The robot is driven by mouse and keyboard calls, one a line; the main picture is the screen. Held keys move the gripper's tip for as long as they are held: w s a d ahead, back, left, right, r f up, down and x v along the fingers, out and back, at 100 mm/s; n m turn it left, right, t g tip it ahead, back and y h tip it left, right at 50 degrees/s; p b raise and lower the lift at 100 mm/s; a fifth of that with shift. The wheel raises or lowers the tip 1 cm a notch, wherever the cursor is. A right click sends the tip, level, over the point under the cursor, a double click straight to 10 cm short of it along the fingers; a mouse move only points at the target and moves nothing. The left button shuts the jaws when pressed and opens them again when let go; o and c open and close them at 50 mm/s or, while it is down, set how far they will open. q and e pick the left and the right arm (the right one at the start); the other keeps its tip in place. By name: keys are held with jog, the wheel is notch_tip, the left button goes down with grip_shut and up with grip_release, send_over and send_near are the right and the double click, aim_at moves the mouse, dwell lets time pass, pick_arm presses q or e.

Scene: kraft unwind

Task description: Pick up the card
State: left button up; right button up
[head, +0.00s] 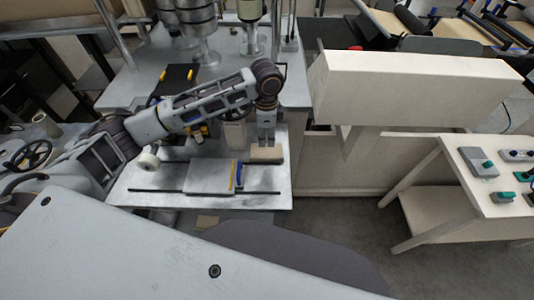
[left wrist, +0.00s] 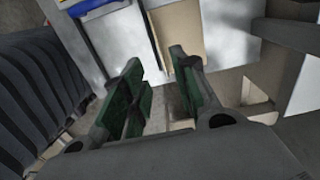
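A tan, flat card (head: 266,154) lies on the grey machine table (head: 262,190) near its right edge. In the left wrist view the card (left wrist: 178,30) shows beyond the fingertips, towards the right finger. My left gripper (head: 267,143) reaches down from above, with its fingertips at the card's far edge in the head view. In the left wrist view the gripper (left wrist: 155,62) has its two green-padded fingers apart, with nothing seen between them. I cannot tell whether a fingertip touches the card. My right gripper is in neither view.
A grey plate (head: 208,177) with a yellow strip and a blue part (head: 239,175) sits left of the card. A dark rail runs along the table front. A large beige box-shaped housing (head: 410,88) stands to the right. A bench (head: 470,160) with small control boxes is farther right.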

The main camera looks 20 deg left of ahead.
pick_arm(q)
send_over(267, 158)
jog(key=shift+a+f, duration=0.15)
jog(key=shift+f, duration=3.25)
jog(key=shift+f+p, duration=0.7)
jog(key=shift+f, duration=1.9)
grip_shut()
